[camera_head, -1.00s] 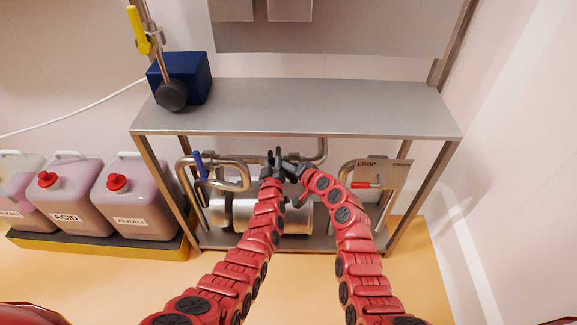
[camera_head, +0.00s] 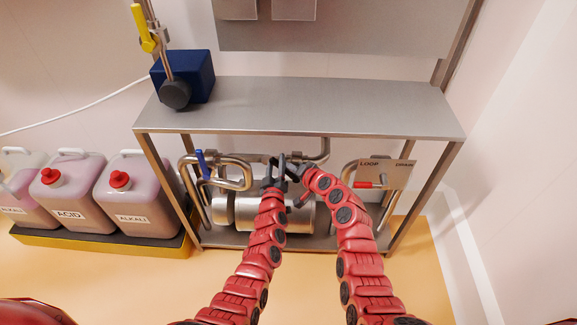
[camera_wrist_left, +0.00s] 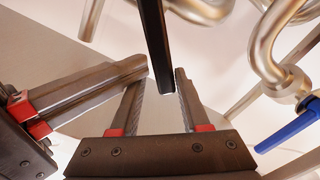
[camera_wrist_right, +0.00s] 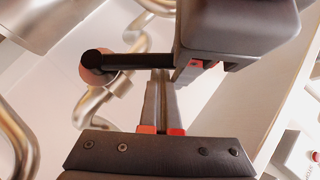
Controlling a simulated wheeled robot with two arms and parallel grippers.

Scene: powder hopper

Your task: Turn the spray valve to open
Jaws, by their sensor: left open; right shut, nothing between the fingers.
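A black lever bar (camera_wrist_left: 153,35) shows in the left wrist view, its end reaching between the fingers of my left gripper (camera_wrist_left: 158,92), which is open around it. In the right wrist view the bar (camera_wrist_right: 140,61) runs from a round black hub (camera_wrist_right: 96,62) toward my left gripper. My right gripper (camera_wrist_right: 161,75) is shut and empty, with its tips close under the bar; I cannot tell if they touch it. In the head view, my left gripper (camera_head: 275,175) and right gripper (camera_head: 293,170) are close together under the shelf. I read no spray label on any valve.
A blue valve handle (camera_head: 201,163) is left on the pipes, a red handle (camera_head: 363,185) right by a LOOP/DRAIN plate (camera_head: 387,174), and a yellow handle (camera_head: 142,28) above. A steel shelf (camera_head: 330,105) stands over the grippers. Jugs (camera_head: 134,197) stand at left.

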